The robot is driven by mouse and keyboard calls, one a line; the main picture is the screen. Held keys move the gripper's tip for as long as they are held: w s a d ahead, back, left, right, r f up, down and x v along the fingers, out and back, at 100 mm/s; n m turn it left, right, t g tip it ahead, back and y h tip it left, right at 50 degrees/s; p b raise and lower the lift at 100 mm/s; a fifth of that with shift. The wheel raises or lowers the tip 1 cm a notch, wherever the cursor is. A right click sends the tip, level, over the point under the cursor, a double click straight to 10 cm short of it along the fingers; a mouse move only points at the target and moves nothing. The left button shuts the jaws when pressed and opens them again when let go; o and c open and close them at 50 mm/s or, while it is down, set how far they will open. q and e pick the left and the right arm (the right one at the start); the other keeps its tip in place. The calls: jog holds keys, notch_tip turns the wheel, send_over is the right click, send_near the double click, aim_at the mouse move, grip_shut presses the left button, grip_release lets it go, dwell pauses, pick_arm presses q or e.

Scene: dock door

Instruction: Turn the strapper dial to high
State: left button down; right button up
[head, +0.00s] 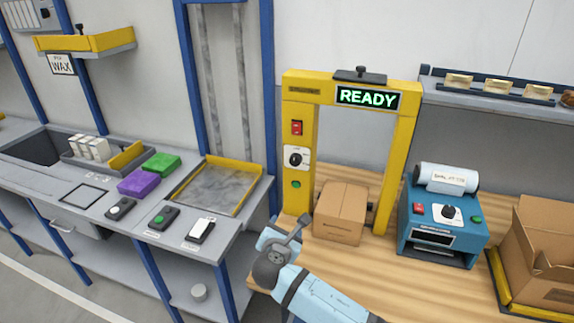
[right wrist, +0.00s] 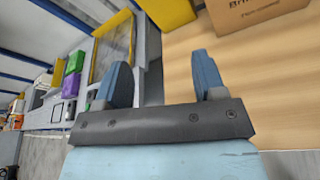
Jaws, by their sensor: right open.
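The strapper (head: 297,120) is a yellow arch on the wooden bench, with a lit READY sign on its top bar. Its dial (head: 295,159) is a black knob on a white plate on the left post, between a red switch above and a green button below. The dial's setting is too small to read. My right gripper (head: 296,232) is in front of and below the dial, apart from it. In the right wrist view its two blue fingers (right wrist: 160,75) are spread with nothing between them. My left gripper is not in view.
A closed cardboard box (head: 340,212) stands in the arch's opening. A blue machine (head: 440,240) with its own black knob and an open carton (head: 540,250) stand to the right. A grey counter (head: 75,195) with purple and green blocks is on the left.

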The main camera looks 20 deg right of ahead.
aim_at(294, 163)
jog(key=w+r+n+t+h, duration=0.25)
jog(key=w+r+h, duration=0.2)
jog(key=r, duration=0.45)
jog(key=shift+n+g+y, duration=0.25)
jog(key=shift+g+y, duration=0.2)
jog(key=x, duration=0.4)
jog(key=p+x, duration=0.1)
jog(key=x, duration=0.8)
jog(key=shift+w+f+p, duration=0.25)
jog(key=shift+w+p, duration=0.15)
jog(key=shift+w, duration=0.05)
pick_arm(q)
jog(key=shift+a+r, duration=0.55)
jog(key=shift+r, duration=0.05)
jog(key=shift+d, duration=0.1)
pick_arm(e)
jog(key=c, duration=0.9)
